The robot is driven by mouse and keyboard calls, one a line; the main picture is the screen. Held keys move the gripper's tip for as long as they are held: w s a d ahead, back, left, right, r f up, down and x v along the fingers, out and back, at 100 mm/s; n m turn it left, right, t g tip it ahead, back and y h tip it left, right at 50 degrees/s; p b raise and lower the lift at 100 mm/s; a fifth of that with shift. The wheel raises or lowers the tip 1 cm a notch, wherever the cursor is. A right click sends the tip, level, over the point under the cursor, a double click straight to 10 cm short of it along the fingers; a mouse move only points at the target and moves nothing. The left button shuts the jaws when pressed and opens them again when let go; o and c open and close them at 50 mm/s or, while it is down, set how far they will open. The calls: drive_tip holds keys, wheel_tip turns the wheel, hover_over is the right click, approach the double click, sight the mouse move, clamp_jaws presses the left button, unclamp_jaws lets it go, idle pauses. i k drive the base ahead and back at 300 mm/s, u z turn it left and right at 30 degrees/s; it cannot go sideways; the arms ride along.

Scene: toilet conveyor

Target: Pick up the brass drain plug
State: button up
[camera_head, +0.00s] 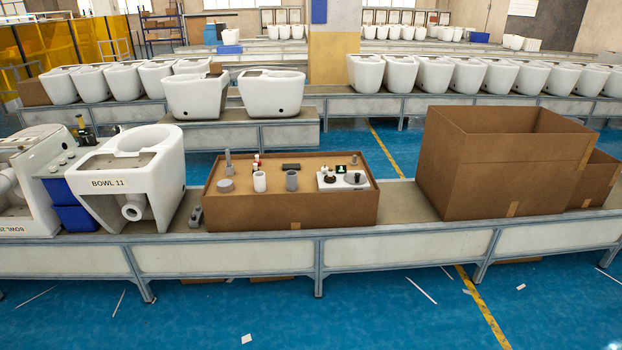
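I cannot clearly make out a brass drain plug; the small parts are too small to tell by metal or colour. Several small parts stand on top of a low brown cardboard box (290,222) on the conveyor in the middle. They include a grey upright post (228,162), a grey disc (225,186), a white cup (259,181), a grey cup (291,180), and a dark flat block (291,166). A white plate (343,182) at the right of the box carries dark round parts. My gripper is not in view.
A white toilet bowl marked BOWL 11 (160,185) stands left of the box, beside blue bins (72,217). A tall open cardboard carton (490,175) stands to the right. More bowls line conveyors behind. The blue floor (400,310) in front is mostly clear, with scattered scraps.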

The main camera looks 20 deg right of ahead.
sight(329, 177)
drive_tip(key=u, duration=0.6)
drive_tip(key=i, duration=1)
drive_tip(key=z, duration=0.05)
